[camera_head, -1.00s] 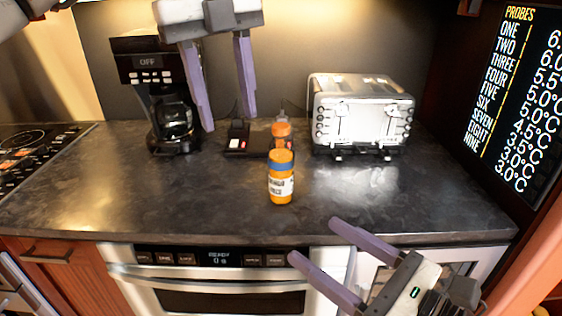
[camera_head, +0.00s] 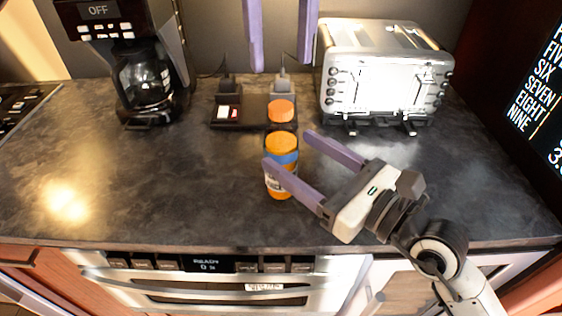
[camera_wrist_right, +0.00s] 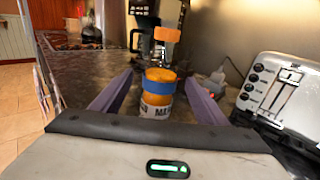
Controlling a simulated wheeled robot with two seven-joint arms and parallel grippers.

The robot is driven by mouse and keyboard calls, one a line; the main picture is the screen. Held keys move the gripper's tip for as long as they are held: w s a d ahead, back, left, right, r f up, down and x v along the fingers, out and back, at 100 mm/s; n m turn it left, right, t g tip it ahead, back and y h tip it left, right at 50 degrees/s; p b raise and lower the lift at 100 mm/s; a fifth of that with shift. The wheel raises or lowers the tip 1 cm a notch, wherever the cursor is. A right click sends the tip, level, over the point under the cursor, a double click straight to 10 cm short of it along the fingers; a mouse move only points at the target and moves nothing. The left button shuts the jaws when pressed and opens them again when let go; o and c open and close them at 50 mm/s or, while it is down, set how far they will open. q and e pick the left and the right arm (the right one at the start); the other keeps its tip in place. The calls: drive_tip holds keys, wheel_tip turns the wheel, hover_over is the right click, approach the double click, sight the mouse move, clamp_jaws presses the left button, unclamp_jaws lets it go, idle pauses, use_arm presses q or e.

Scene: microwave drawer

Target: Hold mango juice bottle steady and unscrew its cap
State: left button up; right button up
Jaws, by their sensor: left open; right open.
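The mango juice bottle (camera_head: 281,145) stands upright on the dark counter, orange with a blue band and a white label. It also shows in the right wrist view (camera_wrist_right: 158,92). My right gripper (camera_head: 289,149) is open, with its purple fingers on either side of the bottle. One finger hides part of the label in the head view. In the right wrist view gaps show between the bottle and both fingers (camera_wrist_right: 157,85). My left gripper (camera_head: 281,69) is open and empty, its fingers pointing down above and behind the bottle; its body is out of view.
A coffee maker (camera_head: 148,80) is at the back left and a silver toaster (camera_head: 385,75) at the back right. The left counter (camera_head: 140,180) is clear.

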sight(280, 143)
drive_tip(key=shift+x, duration=2.35)
clamp_jaws()
